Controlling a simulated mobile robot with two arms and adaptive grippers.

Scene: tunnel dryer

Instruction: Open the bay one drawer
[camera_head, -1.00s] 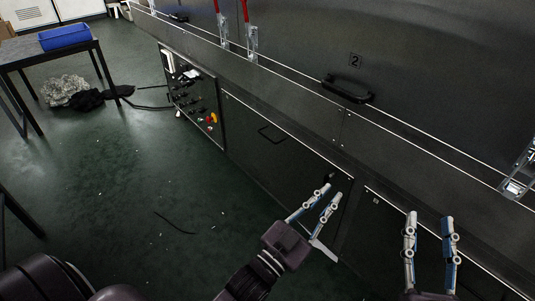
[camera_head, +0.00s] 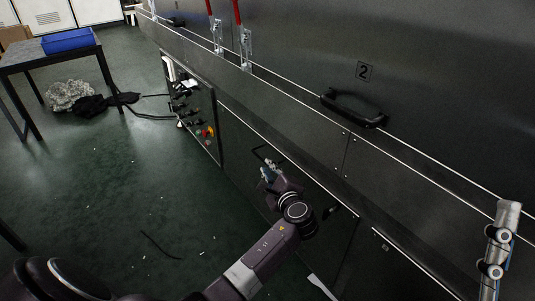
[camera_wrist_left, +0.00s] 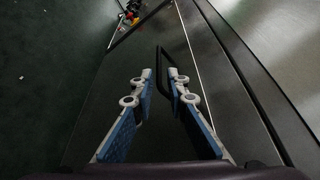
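The dark lower front panel (camera_head: 236,147), which I take for the bay one drawer, looks shut in the head view. It bears a thin black bar handle (camera_head: 261,153). My left gripper (camera_head: 268,174) is at this handle, partly hidden by its own wrist. In the left wrist view the two fingers (camera_wrist_left: 159,73) are apart, and the black handle (camera_wrist_left: 162,60) shows between and beyond their tips, close to the right finger. I cannot tell whether they touch. My right gripper (camera_head: 498,248) is at the right edge, with only one finger clearly visible.
A control panel (camera_head: 193,118) with knobs and coloured buttons is left of the drawer. Above is a long ledge with red-handled clamps (camera_head: 245,45) and a black handle (camera_head: 352,108) below a "2" label. A table with a blue bin (camera_head: 68,40) stands far left. The green floor is mostly clear.

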